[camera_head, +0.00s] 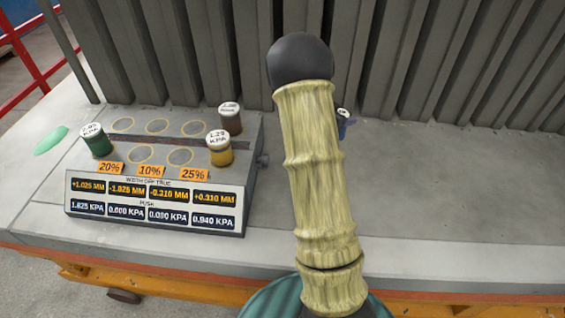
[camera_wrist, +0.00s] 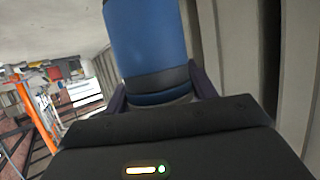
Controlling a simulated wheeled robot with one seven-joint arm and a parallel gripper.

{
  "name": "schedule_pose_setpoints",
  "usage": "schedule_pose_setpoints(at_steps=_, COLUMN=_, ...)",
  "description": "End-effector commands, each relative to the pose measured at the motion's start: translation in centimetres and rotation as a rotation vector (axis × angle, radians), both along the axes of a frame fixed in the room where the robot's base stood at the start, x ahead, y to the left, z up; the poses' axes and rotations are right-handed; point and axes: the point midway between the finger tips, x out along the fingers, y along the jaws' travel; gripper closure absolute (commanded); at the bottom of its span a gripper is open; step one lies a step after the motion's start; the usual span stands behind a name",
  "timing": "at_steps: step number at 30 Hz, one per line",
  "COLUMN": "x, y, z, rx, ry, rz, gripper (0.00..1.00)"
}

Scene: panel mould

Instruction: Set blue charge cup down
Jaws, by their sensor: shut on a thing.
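The blue charge cup (camera_wrist: 148,38) fills the upper middle of the wrist view. My gripper (camera_wrist: 158,92) is shut on it, one finger on each side of its dark lower band. In the head view my arm hides most of the gripper. Only a small part of the blue cup (camera_head: 343,121) shows there, with a pale top, just right of my arm and in front of the grey panels. I cannot tell whether the cup touches the surface below it.
A grey block (camera_head: 158,179) with ringed round spots and number displays stands left of my arm. It carries green (camera_head: 97,141), brown (camera_head: 230,118) and yellow (camera_head: 220,149) cups. A green disc (camera_head: 51,141) lies farther left. Upright grey panels (camera_head: 440,60) line the back. The right bench top (camera_head: 440,200) is clear.

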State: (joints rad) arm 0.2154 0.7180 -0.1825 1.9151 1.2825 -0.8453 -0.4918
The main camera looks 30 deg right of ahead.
Motion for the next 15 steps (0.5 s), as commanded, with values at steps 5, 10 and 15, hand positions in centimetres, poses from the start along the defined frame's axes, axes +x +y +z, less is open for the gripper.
schedule_pose_setpoints(at_steps=5, x=0.0, y=-0.1, z=-1.1, rx=-0.001, ry=0.001, rz=-0.001, gripper=0.79)
schedule_pose_setpoints(at_steps=10, x=0.0, y=0.0, z=-4.3, rx=0.0, ry=0.003, rz=0.0, gripper=0.79)
schedule_pose_setpoints(at_steps=15, x=0.0, y=0.0, z=-6.1, rx=-0.001, ry=0.001, rz=0.0, gripper=0.79)
